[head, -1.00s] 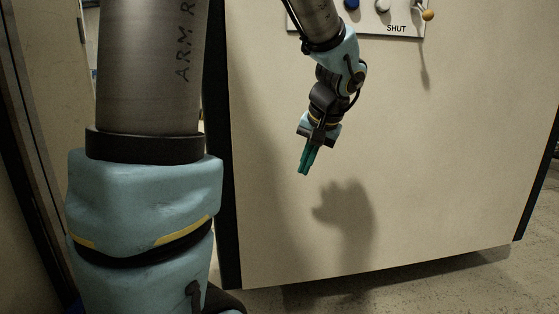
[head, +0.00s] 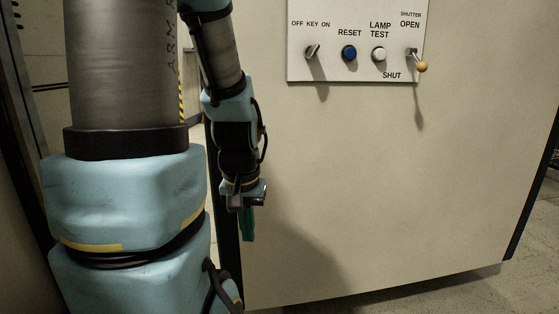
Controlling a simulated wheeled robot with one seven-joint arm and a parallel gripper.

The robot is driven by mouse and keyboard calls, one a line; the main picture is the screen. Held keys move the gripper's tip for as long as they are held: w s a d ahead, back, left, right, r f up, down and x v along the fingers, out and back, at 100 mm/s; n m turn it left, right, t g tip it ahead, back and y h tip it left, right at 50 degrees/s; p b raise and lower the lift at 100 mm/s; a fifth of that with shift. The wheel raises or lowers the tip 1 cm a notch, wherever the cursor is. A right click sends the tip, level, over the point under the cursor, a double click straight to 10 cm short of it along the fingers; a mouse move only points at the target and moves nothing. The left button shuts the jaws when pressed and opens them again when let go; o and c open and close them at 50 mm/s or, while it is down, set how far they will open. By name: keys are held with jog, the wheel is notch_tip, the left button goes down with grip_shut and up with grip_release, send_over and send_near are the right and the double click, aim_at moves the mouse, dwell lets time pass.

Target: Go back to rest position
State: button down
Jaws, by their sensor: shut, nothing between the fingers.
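My gripper (head: 248,237) hangs with its green fingers pointing down, left of centre in the head view. It is shut and empty, in front of the left edge of the beige cabinet (head: 400,170). It is below and to the left of the control panel (head: 300,70), apart from it. My arm's large blue and grey links fill the left of the view.
The panel carries a key switch (head: 312,51), a blue reset button (head: 349,53), a white lamp test button (head: 378,54) and a shutter lever (head: 421,66) with an orange knob. The floor (head: 460,289) shows at lower right. The cabinet front beside my gripper is clear.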

notch_tip(320, 180, up, 30)
jog(key=p, duration=2.8)
jog(key=shift+r, duration=0.2)
